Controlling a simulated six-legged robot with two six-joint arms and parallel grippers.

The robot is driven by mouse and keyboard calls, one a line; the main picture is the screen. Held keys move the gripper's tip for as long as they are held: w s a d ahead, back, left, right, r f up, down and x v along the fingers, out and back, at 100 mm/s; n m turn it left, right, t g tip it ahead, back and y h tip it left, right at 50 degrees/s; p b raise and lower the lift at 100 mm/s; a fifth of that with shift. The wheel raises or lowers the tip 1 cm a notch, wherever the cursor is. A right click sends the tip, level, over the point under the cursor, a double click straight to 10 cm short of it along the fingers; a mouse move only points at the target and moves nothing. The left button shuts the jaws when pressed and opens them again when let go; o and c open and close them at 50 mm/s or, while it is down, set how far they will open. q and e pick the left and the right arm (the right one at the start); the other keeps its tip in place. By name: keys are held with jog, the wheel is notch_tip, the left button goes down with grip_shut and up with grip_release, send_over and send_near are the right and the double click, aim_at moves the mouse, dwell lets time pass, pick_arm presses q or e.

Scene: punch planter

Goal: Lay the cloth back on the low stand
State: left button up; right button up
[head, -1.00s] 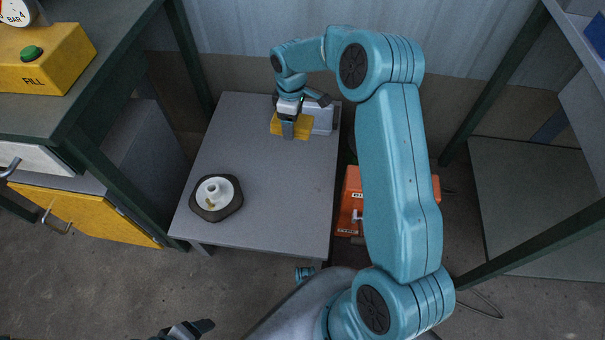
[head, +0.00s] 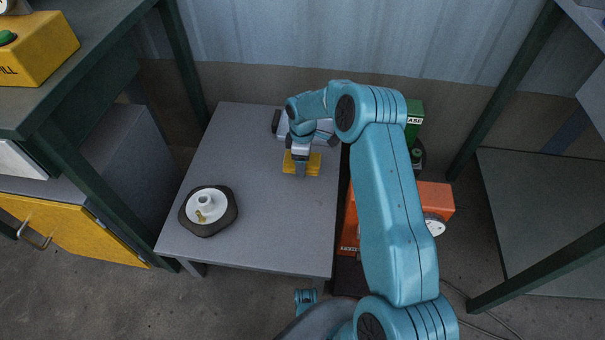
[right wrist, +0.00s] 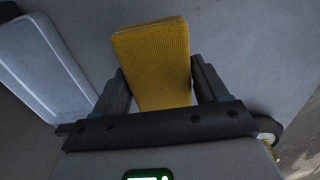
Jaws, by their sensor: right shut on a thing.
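The folded yellow cloth (head: 313,166) is between the fingers of my right gripper (head: 301,172), over the back right part of the grey low stand (head: 265,215). In the right wrist view the cloth (right wrist: 155,62) sticks out past both fingers of the gripper (right wrist: 163,85), which are shut on its sides. I cannot tell whether the cloth touches the stand top. My left gripper is not in view.
A white pump-like part on a dark base (head: 208,210) sits at the stand's front left. A pale box (head: 325,128) is behind the cloth. An orange case (head: 432,197) and a green container (head: 413,120) stand right of the stand. The stand's middle is clear.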

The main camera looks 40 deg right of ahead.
notch_tip(320, 180, down, 5)
jog(key=shift+f+b, duration=0.1)
jog(key=shift+b, duration=0.8)
jog(key=o, duration=1)
notch_tip(320, 180, up, 12)
jog(key=p, duration=0.5)
jog(key=shift+r, duration=0.2)
